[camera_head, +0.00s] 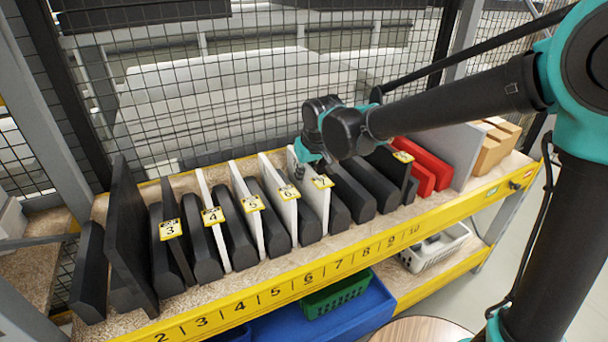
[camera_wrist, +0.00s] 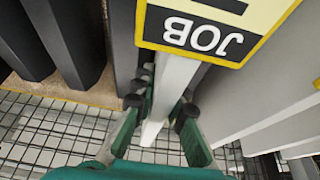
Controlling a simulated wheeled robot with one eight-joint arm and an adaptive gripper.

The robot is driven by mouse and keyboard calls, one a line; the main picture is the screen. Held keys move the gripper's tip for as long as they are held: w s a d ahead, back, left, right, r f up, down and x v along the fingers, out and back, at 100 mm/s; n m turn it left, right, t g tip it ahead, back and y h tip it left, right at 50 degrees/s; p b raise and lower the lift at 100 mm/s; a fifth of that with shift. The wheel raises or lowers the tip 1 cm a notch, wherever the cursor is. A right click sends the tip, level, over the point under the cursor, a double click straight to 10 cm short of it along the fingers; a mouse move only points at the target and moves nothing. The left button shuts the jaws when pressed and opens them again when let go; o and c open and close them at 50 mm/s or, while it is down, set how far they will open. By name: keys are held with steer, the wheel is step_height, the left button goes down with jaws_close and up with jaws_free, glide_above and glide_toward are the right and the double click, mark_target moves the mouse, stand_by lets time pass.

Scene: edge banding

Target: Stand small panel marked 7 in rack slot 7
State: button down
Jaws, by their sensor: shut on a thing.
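The small white panel (camera_head: 312,203) stands upright in the rack, between dark dividers, roughly in line with the number 7 on the yellow front rail (camera_head: 338,265). Its yellow tag (camera_head: 322,182) faces forward; its numeral is too small to read surely. My gripper (camera_head: 308,168) is at the panel's upper rear edge, shut on it. In the wrist view the fingers (camera_wrist: 160,112) close on both sides of the white panel (camera_wrist: 172,88), below a yellow-edged label reading JOB (camera_wrist: 205,28). The panel's foot is hidden by the dividers, so I cannot tell whether it rests on the shelf.
Other tagged panels (camera_head: 248,215) stand to the left, close beside mine. A dark tagged panel (camera_head: 407,180), red blocks (camera_head: 428,160) and tan blocks (camera_head: 490,150) are to the right. Wire mesh (camera_head: 240,100) closes the back. Blue and green bins (camera_head: 335,296) sit below.

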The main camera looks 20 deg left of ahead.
steer(key=c, duration=1.6)
jaws_free()
steer(key=shift+f, duration=0.1)
steer(key=shift+o, duration=0.2)
steer(key=v, duration=1.2)
steer(key=w+d+f+m+t+h, duration=0.15)
steer(key=w+d+f, duration=0.3)
steer(key=d, duration=0.75)
steer(key=w+d+f+m+g, duration=0.1)
steer(key=w+d+f+m, duration=0.3)
steer(key=d, duration=0.8)
steer(key=s+d+f+m, duration=0.1)
steer(key=s+d+f, duration=0.3)
steer(key=d, duration=0.3)
steer(key=s+d+f+m+h, duration=0.1)
steer(key=s+d+f, duration=0.3)
steer(key=d, duration=0.4)
steer(key=s+d+f+m+h, duration=0.1)
steer(key=s+d+f+m, duration=0.1)
steer(key=d, duration=0.6)
step_height(320, 180, down, 3)
steer(key=shift+s+r+m+t, duration=0.2)
steer(key=shift+s+m+t, duration=0.2)
steer(key=shift+s, duration=0.5)
